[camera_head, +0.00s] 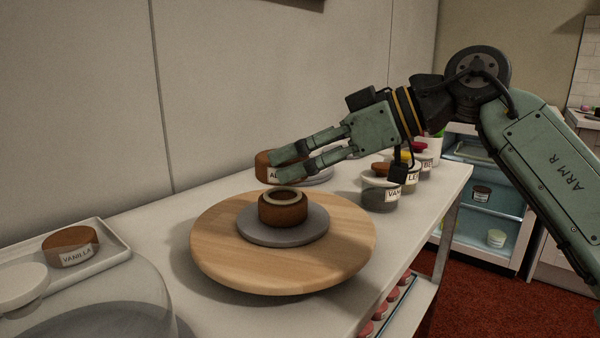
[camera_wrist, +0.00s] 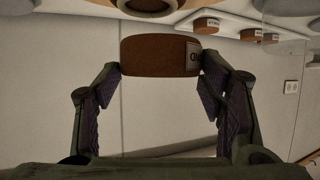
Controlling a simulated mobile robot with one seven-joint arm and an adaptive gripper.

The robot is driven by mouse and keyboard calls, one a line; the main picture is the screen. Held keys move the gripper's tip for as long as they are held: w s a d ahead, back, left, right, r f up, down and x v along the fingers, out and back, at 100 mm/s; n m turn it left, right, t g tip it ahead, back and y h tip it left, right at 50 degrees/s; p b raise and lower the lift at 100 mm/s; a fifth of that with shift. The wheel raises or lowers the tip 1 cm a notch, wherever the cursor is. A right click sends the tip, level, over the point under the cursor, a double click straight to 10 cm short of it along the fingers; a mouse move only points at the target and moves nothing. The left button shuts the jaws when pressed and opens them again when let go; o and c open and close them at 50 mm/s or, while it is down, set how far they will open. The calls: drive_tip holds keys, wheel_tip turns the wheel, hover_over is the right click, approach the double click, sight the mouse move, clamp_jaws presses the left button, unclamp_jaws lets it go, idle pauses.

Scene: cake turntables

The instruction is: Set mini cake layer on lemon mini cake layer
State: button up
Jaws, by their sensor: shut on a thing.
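My gripper (camera_head: 279,166) is shut on a brown mini cake layer (camera_head: 262,166), held level above and slightly behind the cake on the turntable. In the wrist view my gripper (camera_wrist: 161,77) has a fingertip against each side of this layer (camera_wrist: 155,56). Below stands another brown cake layer (camera_head: 283,212) with a pale cream ring (camera_head: 283,197) on top; no label on it shows, so I cannot read whether it is lemon. It sits on a grey round board (camera_head: 257,237) on the wooden turntable (camera_head: 216,252). The two layers are apart.
Labelled jars (camera_head: 380,194) stand right of the turntable. A white tray (camera_head: 113,246) with a vanilla layer (camera_head: 70,243) and a clear dome (camera_head: 120,300) are at the left. The wall (camera_head: 90,100) closes off the back. A grey plate (camera_head: 320,174) lies behind my fingers.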

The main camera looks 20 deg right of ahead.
drive_tip(key=shift+w+d, duration=0.1)
drive_tip(key=shift+w, duration=0.55)
drive_tip(key=shift+w+d+f+b, duration=0.1)
drive_tip(key=shift+f+b, duration=0.25)
drive_tip(key=shift+f, duration=1.45)
drive_tip(key=shift+f, duration=0.15)
drive_tip(key=o, duration=1.1)
drive_tip(key=shift+o, duration=0.2)
drive_tip(key=shift+r, duration=0.25)
drive_tip(key=p+v, duration=0.2)
drive_tip(key=v, duration=1)
